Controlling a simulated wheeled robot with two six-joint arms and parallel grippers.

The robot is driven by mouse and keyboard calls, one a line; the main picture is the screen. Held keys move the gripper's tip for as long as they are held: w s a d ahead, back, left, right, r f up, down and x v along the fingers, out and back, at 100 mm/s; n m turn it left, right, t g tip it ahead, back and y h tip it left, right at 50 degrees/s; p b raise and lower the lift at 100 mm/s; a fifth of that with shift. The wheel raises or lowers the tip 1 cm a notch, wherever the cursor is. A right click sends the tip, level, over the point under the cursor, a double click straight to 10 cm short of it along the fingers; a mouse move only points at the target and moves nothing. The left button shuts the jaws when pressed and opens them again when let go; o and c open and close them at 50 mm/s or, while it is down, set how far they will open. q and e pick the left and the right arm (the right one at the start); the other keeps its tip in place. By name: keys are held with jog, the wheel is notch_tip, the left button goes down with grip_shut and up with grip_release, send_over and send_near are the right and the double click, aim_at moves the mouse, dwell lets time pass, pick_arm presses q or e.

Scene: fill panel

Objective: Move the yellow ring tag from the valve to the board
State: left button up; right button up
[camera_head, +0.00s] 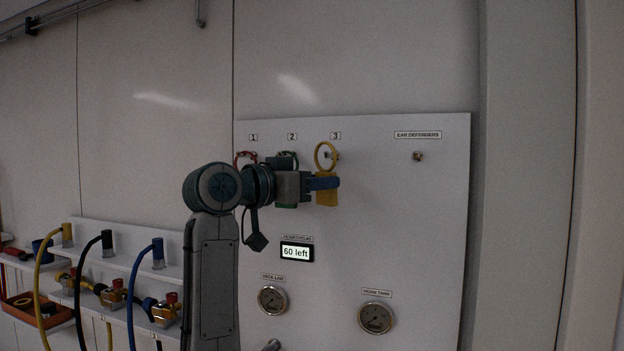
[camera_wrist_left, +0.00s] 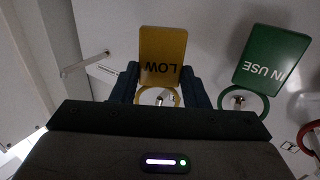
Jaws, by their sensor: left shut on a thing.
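The yellow ring tag (camera_head: 327,197) is at the white board (camera_head: 420,230), below label 3. My left gripper (camera_head: 326,184) is shut on its flat body; the ring points up. In the left wrist view the tag (camera_wrist_left: 163,55) reads LOW and sits between the fingers (camera_wrist_left: 162,86). A metal peg shows inside the ring's outline there; I cannot tell whether the ring is around the peg or in front of it. Valves (camera_head: 165,312) with hoses stand at the lower left. My right gripper is not in view.
A green IN USE tag (camera_wrist_left: 272,58) hangs close beside the yellow one. A red ring (camera_head: 245,157) is under label 1, partly hidden by my arm. The ear defenders peg (camera_head: 418,156) is bare. Gauges (camera_head: 375,318) and a display (camera_head: 296,253) are lower on the board.

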aim_at(320, 204)
pick_arm(q)
jog(key=shift+w+d+p, duration=0.15)
jog(key=shift+w+p, duration=0.05)
jog(key=shift+w, duration=0.3)
jog(key=shift+w+d+p, duration=0.15)
jog(key=shift+w+p, duration=0.05)
jog(key=shift+w, duration=0.3)
jog(key=shift+w+d+f, duration=0.2)
jog(key=shift+w+f, duration=0.15)
jog(key=shift+w, duration=0.2)
jog(key=o, duration=1)
jog(key=shift+o, duration=0.2)
